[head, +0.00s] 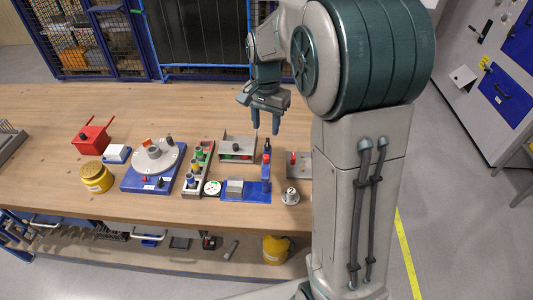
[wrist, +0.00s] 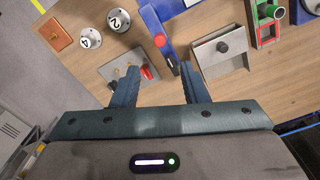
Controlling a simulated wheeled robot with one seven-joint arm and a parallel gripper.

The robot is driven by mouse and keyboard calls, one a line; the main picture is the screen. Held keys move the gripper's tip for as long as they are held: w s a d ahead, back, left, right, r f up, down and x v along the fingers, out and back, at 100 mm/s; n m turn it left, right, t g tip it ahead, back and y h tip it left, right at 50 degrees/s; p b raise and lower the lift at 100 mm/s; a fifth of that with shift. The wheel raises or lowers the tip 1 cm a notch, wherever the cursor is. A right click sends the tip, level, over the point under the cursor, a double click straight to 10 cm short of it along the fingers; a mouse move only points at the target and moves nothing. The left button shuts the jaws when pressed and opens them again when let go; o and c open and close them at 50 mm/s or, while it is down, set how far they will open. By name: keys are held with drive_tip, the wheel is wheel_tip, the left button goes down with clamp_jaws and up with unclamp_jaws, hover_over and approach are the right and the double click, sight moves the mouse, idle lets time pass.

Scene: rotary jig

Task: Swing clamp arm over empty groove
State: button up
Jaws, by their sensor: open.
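My gripper (head: 266,128) hangs above the back of the bench, fingers pointing down, open and empty. In the wrist view the gripper (wrist: 158,68) has its fingers apart over the bench, touching nothing that I can see. A round grey turntable (head: 168,157) on a blue base (head: 152,186) stands left of my gripper, with a hub and an orange piece on top. A blue fixture (head: 240,196) with a red-tipped blue upright (head: 267,172) stands below my gripper in the picture. I cannot tell which part is the clamp arm or which groove is empty.
A grey channel-shaped holder (head: 238,141) and a grey plate with a red knob (head: 293,159) flank the upright.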

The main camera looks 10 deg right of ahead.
sight(266, 156)
wheel_tip(266, 156, down, 12)
drive_tip(key=shift+f+p, duration=0.1)
drive_tip(key=shift+p, duration=0.75)
clamp_jaws()
